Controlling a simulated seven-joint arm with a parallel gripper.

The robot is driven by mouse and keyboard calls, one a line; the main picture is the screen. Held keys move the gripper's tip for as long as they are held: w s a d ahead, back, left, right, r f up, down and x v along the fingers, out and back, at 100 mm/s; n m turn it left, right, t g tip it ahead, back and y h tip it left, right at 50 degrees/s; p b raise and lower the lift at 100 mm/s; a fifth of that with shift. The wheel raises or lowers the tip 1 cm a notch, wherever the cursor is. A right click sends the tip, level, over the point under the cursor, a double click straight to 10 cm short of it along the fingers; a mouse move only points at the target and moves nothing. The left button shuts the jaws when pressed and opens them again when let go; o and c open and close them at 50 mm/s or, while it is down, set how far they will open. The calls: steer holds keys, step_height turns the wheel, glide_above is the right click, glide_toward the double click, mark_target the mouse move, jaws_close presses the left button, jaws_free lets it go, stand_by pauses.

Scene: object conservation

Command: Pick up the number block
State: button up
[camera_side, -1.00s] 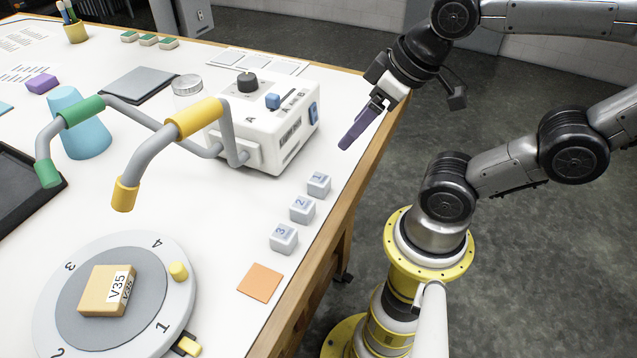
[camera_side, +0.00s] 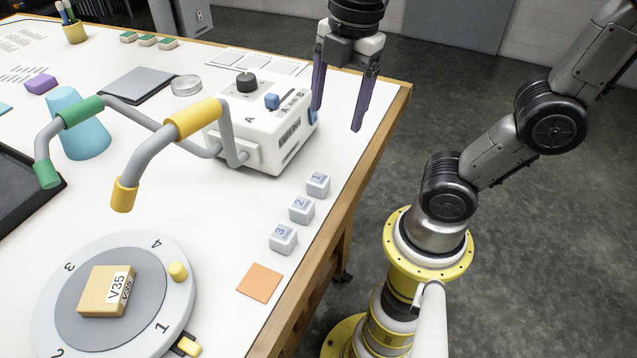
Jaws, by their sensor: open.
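Three small pale number blocks stand in a row near the table's right edge: block 1 (camera_side: 317,184), block 2 (camera_side: 302,209) and block 3 (camera_side: 283,238). My gripper (camera_side: 336,120) points down with its two purple fingers spread wide and nothing between them. It is above the table's right side, beyond block 1 in the picture and beside the white box's right end. It is apart from all the blocks.
A white control box (camera_side: 270,128) with a dark knob and blue buttons stands left of my gripper. Bent grey handles (camera_side: 150,150) reach left from it. A numbered turntable (camera_side: 180,260) carries a tan V35 block (camera_side: 103,292). An orange square (camera_side: 260,282) lies near block 3.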

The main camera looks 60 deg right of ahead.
steer(key=w+a+n+g, duration=0.1)
steer(key=w+a+n, duration=0.1)
steer(key=w, duration=0.1)
glide_above(318, 178)
steer(key=f, duration=0.9)
steer(key=shift+w+f, duration=0.25)
steer(key=shift+f, duration=0.05)
steer(key=f, duration=0.4)
steer(key=shift+s+f, duration=0.1)
steer(key=shift+s, duration=0.25)
steer(key=shift+f, duration=0.5)
jaws_close()
